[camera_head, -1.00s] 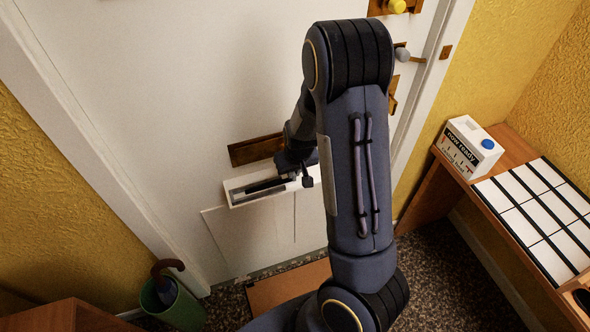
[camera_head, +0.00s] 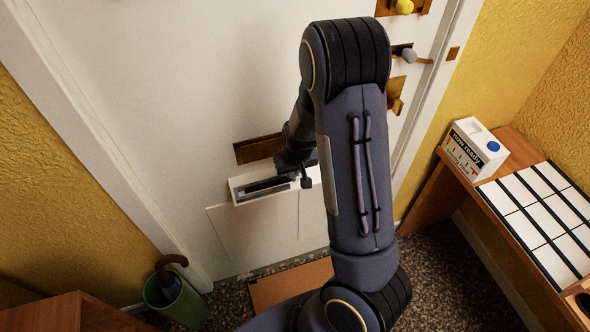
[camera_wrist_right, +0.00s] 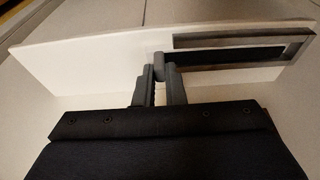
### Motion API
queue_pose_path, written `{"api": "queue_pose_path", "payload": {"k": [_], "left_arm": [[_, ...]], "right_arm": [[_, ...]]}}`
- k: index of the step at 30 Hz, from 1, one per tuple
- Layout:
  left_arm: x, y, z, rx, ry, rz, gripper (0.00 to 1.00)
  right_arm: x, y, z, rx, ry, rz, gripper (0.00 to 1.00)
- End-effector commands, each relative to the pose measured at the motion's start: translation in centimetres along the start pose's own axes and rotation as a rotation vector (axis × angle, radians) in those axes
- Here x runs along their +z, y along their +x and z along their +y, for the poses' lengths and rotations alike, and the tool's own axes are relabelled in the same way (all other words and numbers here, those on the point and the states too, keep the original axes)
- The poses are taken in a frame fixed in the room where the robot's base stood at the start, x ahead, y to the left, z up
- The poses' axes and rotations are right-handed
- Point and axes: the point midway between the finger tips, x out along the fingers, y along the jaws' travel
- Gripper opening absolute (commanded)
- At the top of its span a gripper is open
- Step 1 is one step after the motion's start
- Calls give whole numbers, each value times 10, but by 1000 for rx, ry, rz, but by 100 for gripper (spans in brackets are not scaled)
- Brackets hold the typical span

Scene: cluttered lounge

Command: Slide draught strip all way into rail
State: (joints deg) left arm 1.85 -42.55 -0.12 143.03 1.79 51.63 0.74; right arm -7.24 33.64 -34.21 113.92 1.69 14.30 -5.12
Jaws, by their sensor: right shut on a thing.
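The rail is a grey channel (camera_wrist_right: 245,39) on a pale panel; in the head view, it is set in a white housing (camera_head: 236,197) low on the white door. The draught strip (camera_wrist_right: 235,54), a long dark piece, lies along the channel and also shows in the head view (camera_head: 264,187). My right gripper (camera_wrist_right: 162,72) is shut on a small grey piece at the strip's near end, beside the rail's open end. In the head view, my right gripper (camera_head: 303,178) is partly hidden by my arm. The strip's exact depth in the rail cannot be told. My left gripper is not in view.
A brass plate (camera_head: 258,148) sits just above the housing. A door handle (camera_head: 410,56) is higher up. A green bin (camera_head: 180,303) with an umbrella stands at lower left. A side table at right holds a white carton (camera_head: 474,148). A brown mat (camera_head: 290,284) lies below.

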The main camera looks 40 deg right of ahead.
Motion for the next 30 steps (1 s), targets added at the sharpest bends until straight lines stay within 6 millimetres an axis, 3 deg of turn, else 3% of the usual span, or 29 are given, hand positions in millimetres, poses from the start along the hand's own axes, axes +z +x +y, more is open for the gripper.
{"api": "queue_pose_path", "payload": {"k": [30], "left_arm": [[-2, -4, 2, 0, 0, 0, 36]], "right_arm": [[0, 0, -16, 0, -1, -1, 0]]}}
